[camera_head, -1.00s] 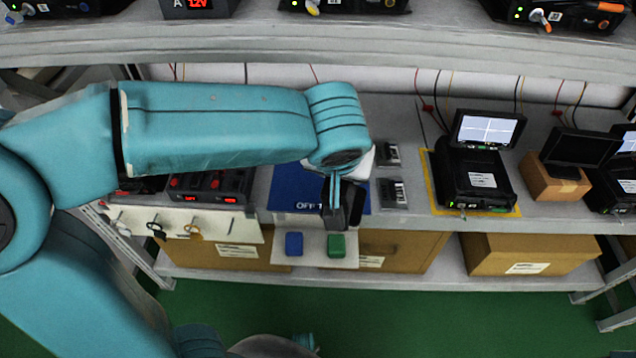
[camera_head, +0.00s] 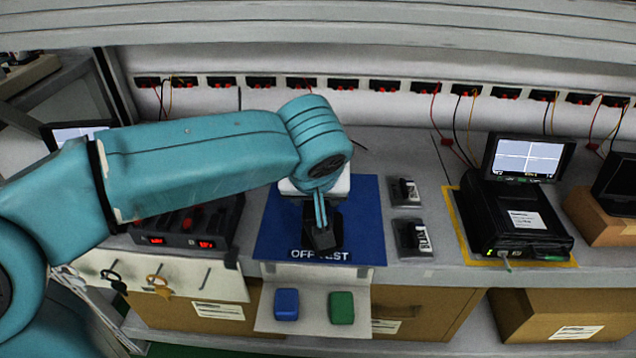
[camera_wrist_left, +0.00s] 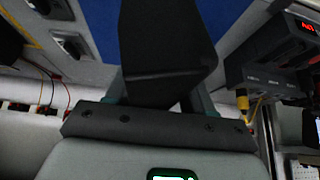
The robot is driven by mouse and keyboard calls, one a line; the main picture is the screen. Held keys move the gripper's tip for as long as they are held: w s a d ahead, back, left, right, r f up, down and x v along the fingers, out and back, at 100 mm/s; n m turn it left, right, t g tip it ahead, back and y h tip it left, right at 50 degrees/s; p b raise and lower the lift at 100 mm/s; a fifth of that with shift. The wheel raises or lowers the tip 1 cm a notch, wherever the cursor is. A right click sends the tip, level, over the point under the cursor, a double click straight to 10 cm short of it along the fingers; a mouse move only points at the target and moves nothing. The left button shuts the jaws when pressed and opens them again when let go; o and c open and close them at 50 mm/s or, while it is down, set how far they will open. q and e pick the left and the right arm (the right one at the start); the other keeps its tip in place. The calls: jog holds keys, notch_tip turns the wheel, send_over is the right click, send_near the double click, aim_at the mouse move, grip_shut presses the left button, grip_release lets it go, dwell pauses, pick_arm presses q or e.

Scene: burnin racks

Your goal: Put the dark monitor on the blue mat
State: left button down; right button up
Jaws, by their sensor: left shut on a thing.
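The blue mat (camera_head: 360,215), with "OFF TEST" lettering at its front edge, lies on the shelf. My left gripper (camera_head: 321,212) is over the mat and shut on a dark object, the dark monitor (camera_head: 322,238). In the left wrist view the monitor (camera_wrist_left: 165,50) appears as a black slab between the fingers, with the blue mat (camera_wrist_left: 215,15) beyond it. I cannot tell whether its lower end touches the mat. The wrist hides part of the mat's back. My right gripper is not in view.
A black unit with a lit screen (camera_head: 520,157) stands right on a yellow-edged mat. Another dark screen (camera_head: 618,185) is on a cardboard box at the far right. Two small packets (camera_head: 411,237) lie right of the blue mat. A power supply (camera_head: 190,225) stands left.

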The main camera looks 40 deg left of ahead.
pick_arm(q)
jog(key=w+a+f+b, duration=0.1)
jog(key=w, duration=0.1)
jog(key=w+a+f, duration=0.1)
jog(key=w+a, duration=0.1)
jog(key=w, duration=0.1)
jog(key=w+a+f+b, duration=0.1)
jog(key=w+a, duration=0.1)
jog(key=shift+w+f+b, duration=0.15)
jog(key=shift+f+b, duration=0.05)
jog(key=shift+b, duration=0.1)
jog(key=shift+f, duration=0.2)
jog(key=shift+c, duration=2.1)
grip_release()
jog(key=shift+d, duration=0.1)
jog(key=shift+r, duration=0.1)
